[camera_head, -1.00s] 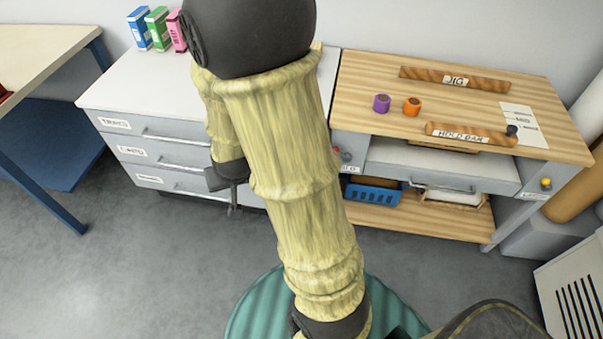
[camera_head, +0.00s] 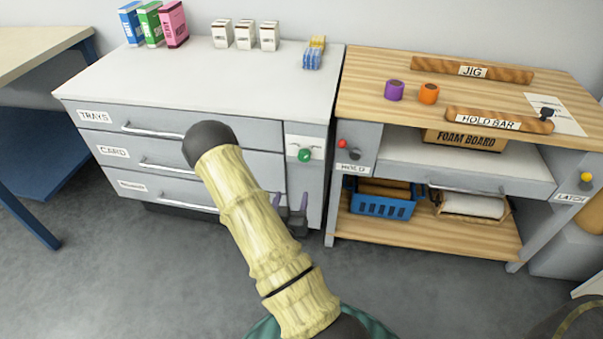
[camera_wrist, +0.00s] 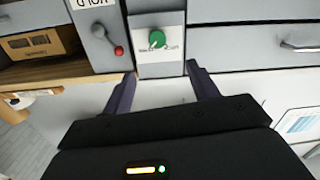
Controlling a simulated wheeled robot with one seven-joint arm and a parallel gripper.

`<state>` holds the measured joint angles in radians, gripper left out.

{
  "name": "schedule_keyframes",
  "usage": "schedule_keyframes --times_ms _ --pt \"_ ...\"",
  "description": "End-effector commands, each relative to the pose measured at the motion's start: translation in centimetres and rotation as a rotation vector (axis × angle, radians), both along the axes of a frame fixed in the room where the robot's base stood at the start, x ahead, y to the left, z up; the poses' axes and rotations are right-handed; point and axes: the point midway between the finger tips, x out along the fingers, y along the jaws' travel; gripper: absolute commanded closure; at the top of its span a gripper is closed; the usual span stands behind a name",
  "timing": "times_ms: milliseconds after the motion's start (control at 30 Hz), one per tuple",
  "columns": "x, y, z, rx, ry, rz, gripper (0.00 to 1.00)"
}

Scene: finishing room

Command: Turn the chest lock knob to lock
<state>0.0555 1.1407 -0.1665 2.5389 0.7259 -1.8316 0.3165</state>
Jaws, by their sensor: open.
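The green lock knob (camera_head: 305,155) sits on a white plate (camera_head: 305,142) on the right-hand front panel of the grey drawer chest (camera_head: 185,125). In the wrist view, which is upside down, the green knob (camera_wrist: 157,39) shows on its plate with small lettering on both sides, too small to read surely. My gripper (camera_head: 292,203) is just below the knob in the head view. In the wrist view my gripper (camera_wrist: 161,70) is open and empty, its two dark fingers apart, with the knob beyond the tips and roughly centred between them. Nothing touches the knob.
A workbench (camera_head: 440,75) stands close on the right, with a HOLD panel (camera_head: 352,160) facing forward near the chest's edge. Its red knob (camera_wrist: 118,50) shows in the wrist view. Drawer handles (camera_head: 155,130) jut out left of the knob. Open floor lies in front.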

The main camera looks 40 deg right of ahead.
Motion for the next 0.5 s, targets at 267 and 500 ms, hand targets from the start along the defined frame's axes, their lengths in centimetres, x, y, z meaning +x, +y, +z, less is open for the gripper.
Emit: schedule_keyframes --times_ms 267,500 --pt "-0.51 -0.38 -0.3 -0.051 -0.017 0.0 0.41" --pt "-0.17 -0.4 -0.31 -0.05 -0.018 0.005 0.41"
